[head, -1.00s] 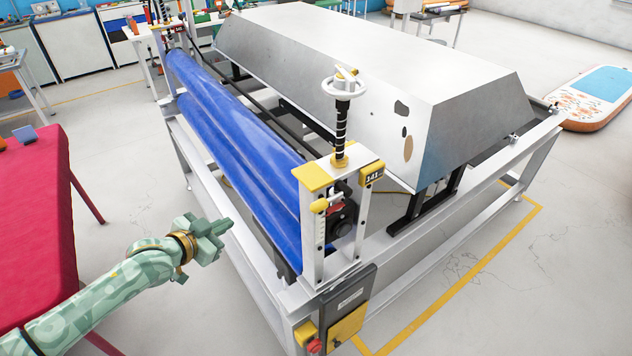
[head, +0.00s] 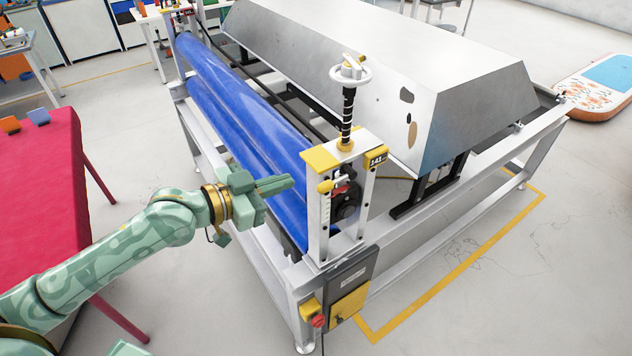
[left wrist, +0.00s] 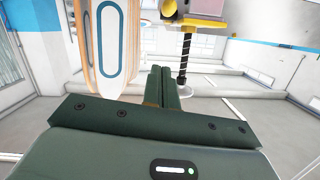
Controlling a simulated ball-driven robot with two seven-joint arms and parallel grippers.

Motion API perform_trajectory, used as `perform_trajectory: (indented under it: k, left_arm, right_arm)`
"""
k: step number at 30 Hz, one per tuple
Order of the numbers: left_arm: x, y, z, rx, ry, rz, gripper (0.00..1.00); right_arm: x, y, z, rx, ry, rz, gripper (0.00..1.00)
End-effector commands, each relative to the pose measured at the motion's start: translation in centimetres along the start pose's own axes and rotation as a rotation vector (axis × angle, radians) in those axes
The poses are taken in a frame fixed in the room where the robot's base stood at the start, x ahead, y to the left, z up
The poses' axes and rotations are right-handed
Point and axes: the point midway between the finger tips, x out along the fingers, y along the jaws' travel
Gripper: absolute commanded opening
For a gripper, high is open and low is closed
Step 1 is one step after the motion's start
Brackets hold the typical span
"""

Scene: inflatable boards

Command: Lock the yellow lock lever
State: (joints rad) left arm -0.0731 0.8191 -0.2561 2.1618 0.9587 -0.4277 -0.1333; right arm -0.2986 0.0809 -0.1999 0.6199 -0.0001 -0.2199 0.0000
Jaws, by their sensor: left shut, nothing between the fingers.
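A small yellow lever with a rounded knob (head: 325,186) sits on the near roller post, beside a red and black part. I take it as the lock lever; its exact setting is too small to tell. A yellow piece in the left wrist view (left wrist: 168,8) may be the same knob. My left gripper (head: 290,182) is shut and empty, its fingers pointing right at the post, a little left of the knob. I cannot tell how much depth lies between them. The shut fingers (left wrist: 162,75) also show in the left wrist view. My right gripper is out of view.
A white handwheel (head: 351,75) with a yellow part tops a black threaded rod above the post. Blue rollers (head: 235,90) run behind my gripper. A control box with a red button (head: 318,321) is below. A red table (head: 45,200) stands left.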

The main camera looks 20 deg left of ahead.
Motion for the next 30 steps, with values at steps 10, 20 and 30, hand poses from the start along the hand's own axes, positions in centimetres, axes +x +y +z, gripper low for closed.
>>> perform_trajectory:
  k: [10,20,30]
  left_arm:
    - [7.1,0.0,-0.4,-0.002,0.003,0.001,0.0]
    - [9.7,0.1,3.2,0.001,-0.002,0.002,0.0]
    - [9.9,0.1,3.9,0.001,-0.001,0.002,0.0]
  right_arm:
    - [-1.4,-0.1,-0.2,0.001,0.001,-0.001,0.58]
    - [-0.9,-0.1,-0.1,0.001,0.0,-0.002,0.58]
    - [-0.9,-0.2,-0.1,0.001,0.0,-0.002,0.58]
